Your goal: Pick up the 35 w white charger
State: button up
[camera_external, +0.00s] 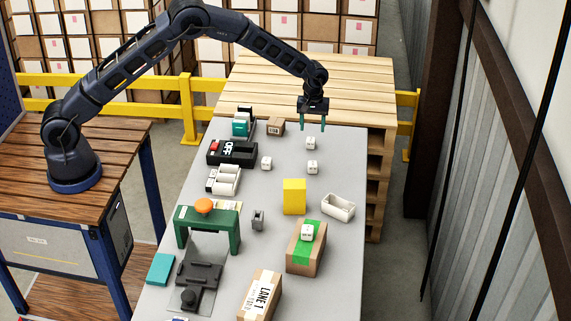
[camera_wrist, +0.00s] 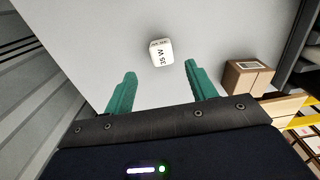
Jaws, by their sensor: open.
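A white charger (camera_wrist: 160,51) marked "35 W" lies on the grey table in the wrist view, beyond and between my fingertips. It appears to be the small white block (camera_external: 311,143) nearest my gripper in the external view, where its print is too small to read. My gripper (camera_external: 312,124) has two green fingers, spread apart and empty, above the far end of the table. The fingers also show in the wrist view (camera_wrist: 157,77), with a clear gap between them and not touching the charger.
Similar white blocks stand at the table's middle (camera_external: 266,163), right (camera_external: 312,167) and on a green-taped carton (camera_external: 307,258). A small cardboard box (camera_external: 276,127) stands left of my gripper. A yellow block (camera_external: 294,197) and white tray (camera_external: 338,209) are nearer the camera.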

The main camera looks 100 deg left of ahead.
aim_at(311, 139)
jog(key=shift+s+d+f, duration=0.1)
jog(key=shift+f, duration=1.65)
jog(key=shift+s+d+f, duration=0.1)
jog(key=shift+f, duration=1.6)
jog(key=shift+c, duration=0.5)
jog(key=c, duration=1)
